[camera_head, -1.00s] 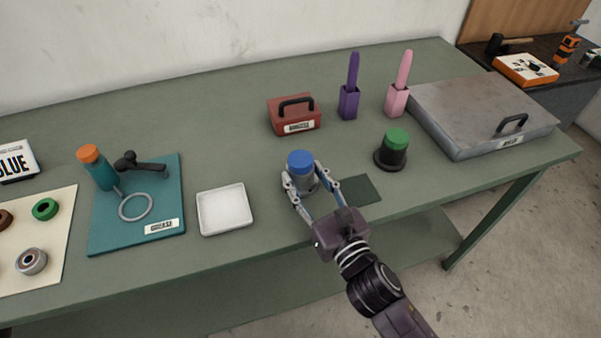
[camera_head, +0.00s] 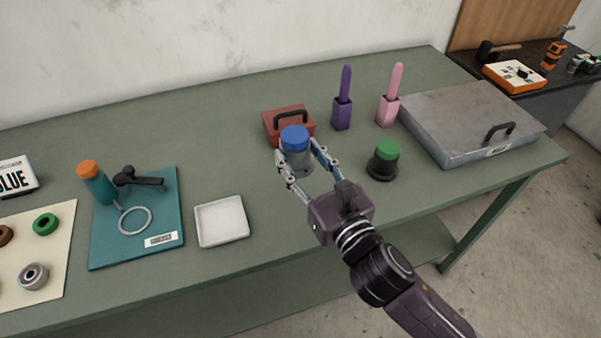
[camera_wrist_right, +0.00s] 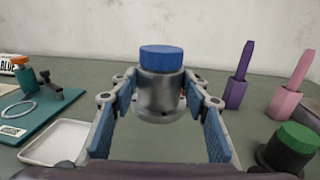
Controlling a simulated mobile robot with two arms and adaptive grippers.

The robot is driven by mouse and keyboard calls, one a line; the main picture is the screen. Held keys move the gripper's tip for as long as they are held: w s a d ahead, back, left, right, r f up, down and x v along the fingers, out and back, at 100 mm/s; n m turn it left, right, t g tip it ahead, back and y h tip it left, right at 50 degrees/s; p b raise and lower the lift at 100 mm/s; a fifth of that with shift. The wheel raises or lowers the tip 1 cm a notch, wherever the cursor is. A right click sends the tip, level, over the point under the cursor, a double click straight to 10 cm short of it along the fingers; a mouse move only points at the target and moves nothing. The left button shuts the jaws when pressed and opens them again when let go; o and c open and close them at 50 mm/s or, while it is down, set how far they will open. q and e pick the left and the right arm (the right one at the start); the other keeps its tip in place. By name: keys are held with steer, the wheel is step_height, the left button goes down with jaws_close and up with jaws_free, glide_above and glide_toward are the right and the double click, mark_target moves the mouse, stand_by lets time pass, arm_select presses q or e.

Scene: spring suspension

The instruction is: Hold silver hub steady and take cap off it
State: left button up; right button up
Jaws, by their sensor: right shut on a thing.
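The silver hub (camera_head: 298,160) stands upright with a blue cap (camera_head: 294,138) on top. My right gripper (camera_head: 299,164) is shut on the silver hub's sides and appears to hold it above the table. In the right wrist view the hub (camera_wrist_right: 159,98) sits between the fingertips and the blue cap (camera_wrist_right: 161,58) is clear of the fingers. My left gripper is not in view.
A black hub with a green cap (camera_head: 386,151) stands right of my gripper. A red box (camera_head: 276,121) is close behind the silver hub. A white tray (camera_head: 222,221) and teal board (camera_head: 160,215) lie left. A grey metal case (camera_head: 465,115) stands right.

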step_height(320, 180, up, 10)
steer(key=shift+f+p, duration=0.1)
steer(key=shift+p, duration=0.7)
steer(key=o, duration=0.9)
jaws_close()
steer(key=s+d+f+m+h, duration=0.2)
steer(key=s+d+f+h, duration=0.1)
steer(key=d, duration=0.6)
steer(key=s+d+f+m+t+h, duration=0.1)
steer(key=s+d+f+m+h, duration=0.1)
steer(key=d+f, duration=0.4)
steer(key=d+m+h, duration=0.1)
steer(key=d+h, duration=0.1)
steer(key=shift+s+d+f+t+h, duration=0.3)
steer(key=shift+s+d, duration=0.1)
